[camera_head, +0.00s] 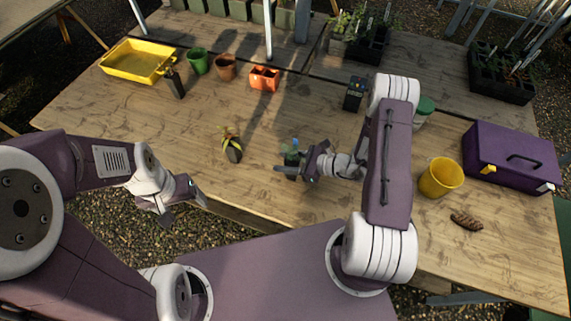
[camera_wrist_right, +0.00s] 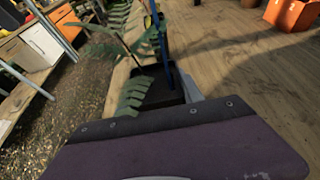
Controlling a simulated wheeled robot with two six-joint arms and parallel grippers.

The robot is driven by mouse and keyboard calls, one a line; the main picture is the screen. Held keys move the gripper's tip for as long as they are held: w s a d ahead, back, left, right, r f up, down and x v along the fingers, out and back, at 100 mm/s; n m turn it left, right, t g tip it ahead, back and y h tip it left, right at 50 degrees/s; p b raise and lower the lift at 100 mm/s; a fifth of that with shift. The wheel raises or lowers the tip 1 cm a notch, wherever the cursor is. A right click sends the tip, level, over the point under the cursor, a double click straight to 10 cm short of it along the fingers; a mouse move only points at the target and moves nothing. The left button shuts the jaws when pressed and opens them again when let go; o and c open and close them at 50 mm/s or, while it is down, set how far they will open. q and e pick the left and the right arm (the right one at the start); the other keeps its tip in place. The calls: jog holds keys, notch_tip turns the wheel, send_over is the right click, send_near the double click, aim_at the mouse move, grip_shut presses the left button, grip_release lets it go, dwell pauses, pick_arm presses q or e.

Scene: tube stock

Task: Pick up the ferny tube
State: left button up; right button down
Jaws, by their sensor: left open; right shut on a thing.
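The ferny tube (camera_head: 291,158) is a dark, narrow pot with green fern leaves and a blue stake, near the middle of the table's front part. My right gripper (camera_head: 293,170) is shut on it. In the right wrist view the dark pot (camera_wrist_right: 158,92) shows just past the gripper, with fern fronds leaning left. Its base is hidden, so I cannot tell whether it touches the table. My left gripper (camera_head: 182,205) is open and empty, off the table's front edge at the left.
A dark tube with yellowish leaves (camera_head: 233,152) stands left of the ferny tube. A yellow tray (camera_head: 118,68), green pot (camera_head: 198,62), brown pot (camera_head: 225,68) and orange pot (camera_head: 265,79) stand behind. A yellow bucket (camera_head: 441,178), pine cone (camera_head: 467,221) and purple toolbox (camera_head: 495,145) are right.

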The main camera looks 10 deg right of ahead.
jog(key=w+d+r+b, duration=0.1)
jog(key=d+r, duration=0.7)
jog(key=d, duration=0.3)
jog(key=shift+w+d+r, duration=0.2)
jog(key=shift+d+r, duration=0.05)
jog(key=shift+r, duration=0.15)
